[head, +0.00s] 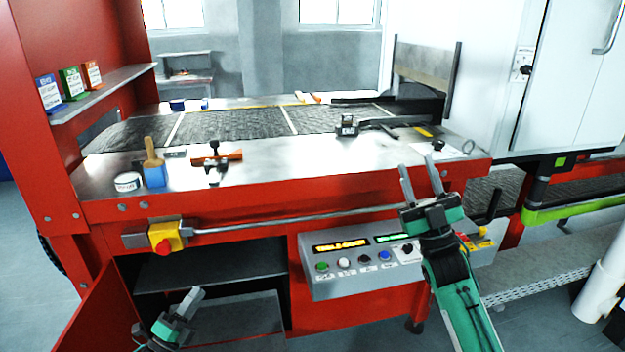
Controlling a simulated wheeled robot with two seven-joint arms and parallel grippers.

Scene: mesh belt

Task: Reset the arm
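My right gripper (417,166) is raised in front of the red machine's front edge, above the control panel (360,262). Its two fingers point up and stand apart, with nothing between them. My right arm comes in from the bottom right and hides part of the panel's right side. My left gripper (194,298) is low at the bottom left, in front of the open cabinet under the machine. Its fingers appear close together from this angle, so their opening is unclear. I see no object in it.
The mesh belt (235,125) runs behind the metal ledge (290,170). On the ledge stand a brush in a blue holder (155,175), a tape roll (127,182) and a clamp (214,164). A red emergency button (163,247) and an open cabinet door (88,318) are near my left arm.

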